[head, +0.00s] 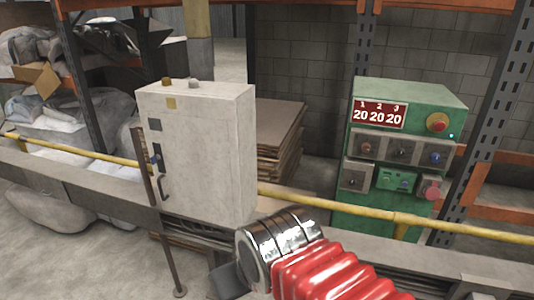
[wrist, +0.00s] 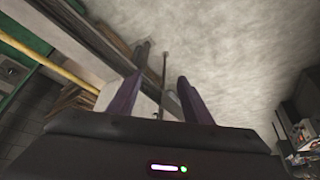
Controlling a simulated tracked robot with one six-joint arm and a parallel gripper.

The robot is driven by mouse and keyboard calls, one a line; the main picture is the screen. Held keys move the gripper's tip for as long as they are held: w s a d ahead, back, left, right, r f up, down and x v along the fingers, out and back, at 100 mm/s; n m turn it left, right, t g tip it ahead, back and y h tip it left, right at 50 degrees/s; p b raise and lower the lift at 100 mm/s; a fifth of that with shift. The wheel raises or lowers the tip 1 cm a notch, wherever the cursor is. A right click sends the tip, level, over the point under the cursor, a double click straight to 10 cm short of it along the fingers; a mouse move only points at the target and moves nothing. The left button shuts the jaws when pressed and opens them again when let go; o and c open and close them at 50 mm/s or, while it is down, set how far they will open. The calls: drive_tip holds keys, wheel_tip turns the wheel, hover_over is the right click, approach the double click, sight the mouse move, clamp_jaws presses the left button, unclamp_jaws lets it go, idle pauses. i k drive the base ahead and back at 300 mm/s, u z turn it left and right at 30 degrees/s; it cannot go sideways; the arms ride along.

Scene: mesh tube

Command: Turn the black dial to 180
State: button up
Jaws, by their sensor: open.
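A green control box (head: 455,100) stands at the right in the head view. Its red display (head: 379,114) reads 20, 20, 20 under the numbers 1, 2, 3. Below it a grey panel carries a row of three dials: a reddish one (head: 366,147) at the left, a dark one that looks black (head: 402,152) in the middle and a blue one (head: 436,158) at the right. Their pointer marks are too small to read. My gripper (wrist: 158,88) is open and empty in the wrist view, tilted toward the floor and away from the dials.
A lower grey panel holds another dark knob (head: 353,180). A red button (head: 438,122) sits at the box's upper right. A yellow rail (head: 330,205) runs in front of the box. A pale cabinet (head: 205,150) stands left of it.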

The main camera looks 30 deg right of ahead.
sight(399, 152)
drive_tip(key=z, duration=1.8)
